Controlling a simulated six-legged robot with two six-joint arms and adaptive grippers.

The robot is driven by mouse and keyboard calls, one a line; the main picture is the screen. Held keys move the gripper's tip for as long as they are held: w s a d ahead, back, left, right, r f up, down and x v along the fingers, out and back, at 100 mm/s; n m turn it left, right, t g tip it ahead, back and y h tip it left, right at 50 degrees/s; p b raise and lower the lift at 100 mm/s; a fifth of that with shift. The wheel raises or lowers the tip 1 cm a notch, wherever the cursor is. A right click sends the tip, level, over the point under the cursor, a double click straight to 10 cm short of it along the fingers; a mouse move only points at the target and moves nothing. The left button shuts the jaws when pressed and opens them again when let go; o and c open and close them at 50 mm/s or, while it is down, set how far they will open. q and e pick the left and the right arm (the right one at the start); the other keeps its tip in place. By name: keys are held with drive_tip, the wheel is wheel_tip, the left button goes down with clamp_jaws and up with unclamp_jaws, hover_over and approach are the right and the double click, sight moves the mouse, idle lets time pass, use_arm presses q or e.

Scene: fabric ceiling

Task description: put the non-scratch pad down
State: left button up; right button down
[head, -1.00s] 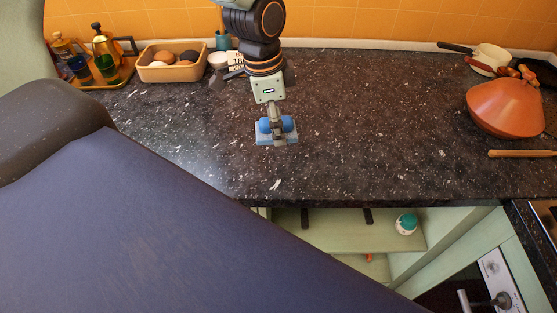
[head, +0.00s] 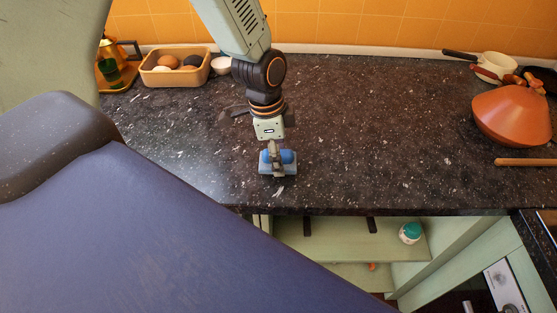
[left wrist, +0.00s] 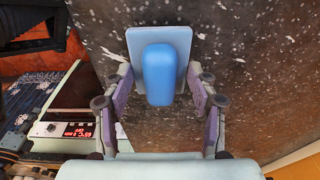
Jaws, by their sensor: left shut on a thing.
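The non-scratch pad (head: 290,158) is a light blue flat plate with a rounded, darker blue grip on top. It is over the front part of the dark speckled counter (head: 380,130), close to the edge. My left gripper (head: 277,168) is shut on the pad's blue grip, pointing down from above. In the left wrist view the pad (left wrist: 160,40) sits between the two fingers, its plate toward the counter. I cannot tell whether the plate touches the counter. My right gripper is not in view.
A tan tray of round items (head: 175,80) and a white bowl (head: 221,66) stand at the back left. An orange conical lid (head: 510,112) and a wooden stick (head: 525,162) lie at the right. The counter's middle is clear. An open shelf (head: 340,240) lies below the edge.

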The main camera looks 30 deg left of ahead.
use_arm(q)
drive_tip(key=shift+s+d+f, duration=0.1)
drive_tip(key=shift+s+f, duration=0.05)
drive_tip(key=shift+f, duration=0.8)
drive_tip(key=shift+a+f, duration=0.1)
drive_tip(key=shift+a, duration=0.1)
drive_tip(key=o, duration=0.6)
drive_tip(key=shift+f, duration=0.15)
drive_tip(key=shift+c, duration=0.2)
drive_tip(key=o, duration=0.4)
drive_tip(key=shift+d, duration=0.15)
drive_tip(key=shift+o, duration=0.3)
